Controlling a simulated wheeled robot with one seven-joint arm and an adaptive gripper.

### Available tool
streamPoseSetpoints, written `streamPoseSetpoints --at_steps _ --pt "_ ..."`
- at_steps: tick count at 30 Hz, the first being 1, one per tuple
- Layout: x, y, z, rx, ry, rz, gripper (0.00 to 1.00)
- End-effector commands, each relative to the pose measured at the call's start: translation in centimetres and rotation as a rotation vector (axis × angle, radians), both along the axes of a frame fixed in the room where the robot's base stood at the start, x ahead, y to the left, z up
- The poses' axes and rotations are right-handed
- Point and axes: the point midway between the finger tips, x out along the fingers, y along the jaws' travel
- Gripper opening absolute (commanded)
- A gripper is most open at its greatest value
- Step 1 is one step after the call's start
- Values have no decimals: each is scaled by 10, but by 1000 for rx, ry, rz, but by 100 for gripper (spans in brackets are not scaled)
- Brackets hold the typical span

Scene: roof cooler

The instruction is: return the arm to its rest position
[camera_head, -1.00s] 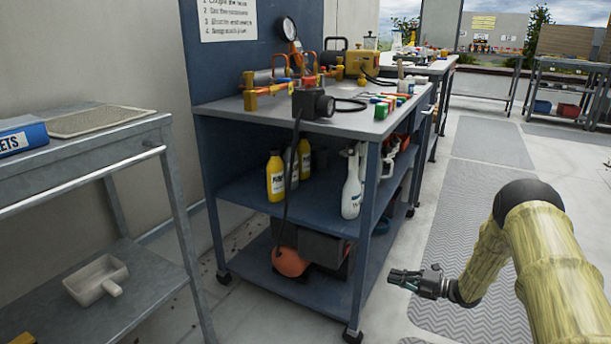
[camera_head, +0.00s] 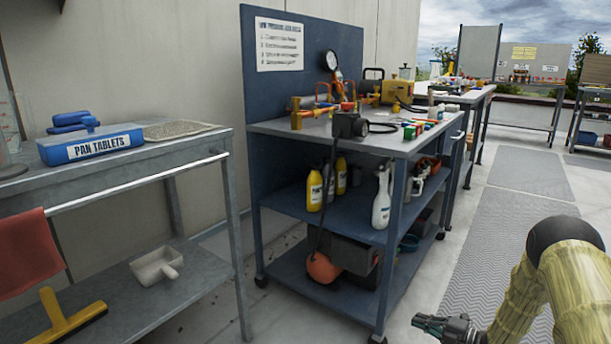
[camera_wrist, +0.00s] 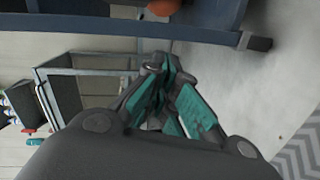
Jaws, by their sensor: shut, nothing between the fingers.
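My gripper (camera_head: 447,325) is low at the bottom right of the head view, in front of the blue cart and over the floor. It is shut and empty. My arm, in a yellowish cover, bends down to it from the right edge. In the wrist view the fingers (camera_wrist: 168,95) are together with teal pads showing, and nothing is between them. The gripper appears apart from everything around it.
A blue wheeled cart (camera_head: 345,212) with gauges and bottles stands left of my gripper. A grey metal cart (camera_head: 205,160) with a blue PAN TABLETS box (camera_head: 92,144) is further left. A grey patterned mat (camera_head: 500,245) lies on open floor behind my arm.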

Motion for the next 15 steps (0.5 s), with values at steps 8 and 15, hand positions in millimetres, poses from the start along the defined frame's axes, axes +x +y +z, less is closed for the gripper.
streamPoseSetpoints --at_steps 8,15 --pt "-25 38 -29 128 252 -167 0" --pt "-92 89 -76 295 656 -446 0"
